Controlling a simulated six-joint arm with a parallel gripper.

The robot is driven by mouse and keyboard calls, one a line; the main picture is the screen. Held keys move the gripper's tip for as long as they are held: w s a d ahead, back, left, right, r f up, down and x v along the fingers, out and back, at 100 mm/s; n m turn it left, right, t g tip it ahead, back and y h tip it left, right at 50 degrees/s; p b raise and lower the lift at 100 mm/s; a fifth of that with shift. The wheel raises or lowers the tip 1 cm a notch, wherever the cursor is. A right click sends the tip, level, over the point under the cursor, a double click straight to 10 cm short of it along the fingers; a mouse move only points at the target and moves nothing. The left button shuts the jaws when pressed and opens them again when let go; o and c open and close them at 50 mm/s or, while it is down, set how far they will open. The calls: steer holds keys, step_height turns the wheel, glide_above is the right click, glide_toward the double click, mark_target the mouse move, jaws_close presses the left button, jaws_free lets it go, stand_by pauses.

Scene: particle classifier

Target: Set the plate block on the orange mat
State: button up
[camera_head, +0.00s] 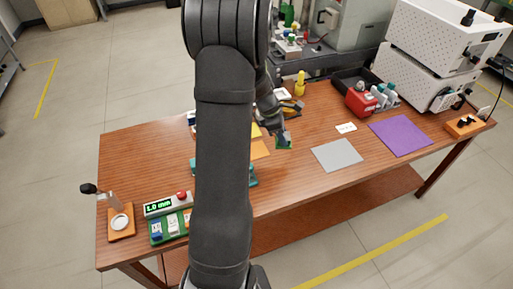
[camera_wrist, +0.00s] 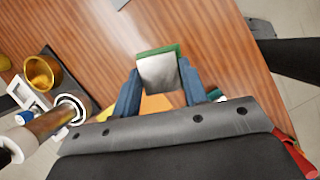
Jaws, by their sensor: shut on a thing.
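The plate block shows in the wrist view as a silver-grey piece with a green edge (camera_wrist: 159,70). My gripper (camera_wrist: 158,82) is shut on it, with a blue finger on each side. In the head view the gripper (camera_head: 282,141) is above the table, with a bit of green at its tip. The orange mat (camera_head: 260,150) lies just left of the gripper in the head view, partly hidden by my arm. An orange patch of it (camera_wrist: 154,103) shows behind the block, between the fingers, in the wrist view.
A grey mat (camera_head: 337,155) and a purple mat (camera_head: 400,136) lie to the right, with a small white card (camera_head: 346,128) behind. A red device (camera_head: 360,101) and a yellow bottle (camera_head: 300,84) stand farther back. A display box (camera_head: 167,204) is at front left.

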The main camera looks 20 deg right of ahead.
steer(key=w+a+f, duration=0.2)
steer(key=w, duration=0.1)
steer(key=w+a+f, duration=0.2)
steer(key=w, duration=0.1)
steer(key=w+a+f, duration=0.2)
steer(key=w, duration=0.1)
steer(key=shift+w+f, duration=0.2)
steer(key=shift+f, duration=2.15)
steer(key=shift+f, duration=0.15)
steer(key=o, duration=1.1)
steer(key=v, duration=1.2)
steer(key=shift+a, duration=0.1)
